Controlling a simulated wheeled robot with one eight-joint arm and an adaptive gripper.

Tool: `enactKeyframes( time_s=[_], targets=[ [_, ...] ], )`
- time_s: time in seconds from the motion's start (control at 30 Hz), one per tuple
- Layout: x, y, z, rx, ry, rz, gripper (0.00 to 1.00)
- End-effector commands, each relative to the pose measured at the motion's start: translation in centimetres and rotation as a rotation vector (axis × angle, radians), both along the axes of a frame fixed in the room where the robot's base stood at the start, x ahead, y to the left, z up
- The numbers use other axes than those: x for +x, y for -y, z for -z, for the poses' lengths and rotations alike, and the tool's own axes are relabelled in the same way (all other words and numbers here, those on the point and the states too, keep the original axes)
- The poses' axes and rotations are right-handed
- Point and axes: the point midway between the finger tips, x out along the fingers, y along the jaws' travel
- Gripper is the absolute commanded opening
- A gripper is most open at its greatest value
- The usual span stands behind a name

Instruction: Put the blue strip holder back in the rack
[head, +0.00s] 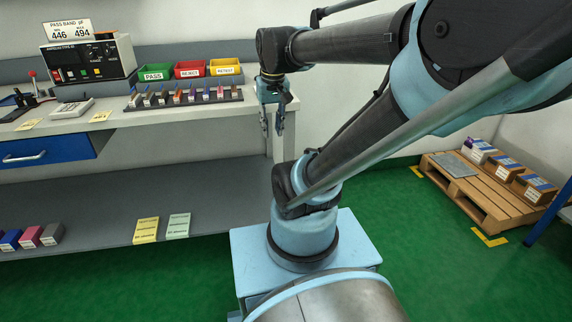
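A dark rack (185,104) lies on the right part of the bench top and holds a row of small slanted holders with differently coloured parts. A bluish-purple one (205,95) stands toward the right of the row. I cannot tell for sure which is the blue strip holder; the parts are too small. My gripper (272,131) hangs fingers-down by the right end of the bench, to the right of the rack and apart from it. A gap shows between its fingers, and nothing is seen in it.
Green (155,73), red (190,70) and yellow (225,68) bins stand behind the rack. A meter (92,60) stands at the left back. A blue drawer (45,150) is under the bench top. Boxes sit on the lower shelf (100,210). A loaded pallet (480,190) lies at right.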

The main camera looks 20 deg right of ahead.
Motion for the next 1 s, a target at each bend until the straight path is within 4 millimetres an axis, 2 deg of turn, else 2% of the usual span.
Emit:
enactKeyframes(
  time_s=[0.03, 0.2, 0.3, 0.4, 1.0],
  targets=[
    [-1.5, 0.6, 1.8, -0.002, 0.007, 0.002, 0.25],
    [-4.8, 1.8, 6.5, -0.01, 0.03, -0.005, 0.25],
    [-6.1, 2.4, 8.5, -0.014, 0.039, -0.008, 0.25],
    [-6.9, 2.8, 9.7, -0.016, 0.044, -0.01, 0.25],
    [-7.1, 2.9, 10.1, -0.018, 0.047, -0.012, 0.25]
  ],
)
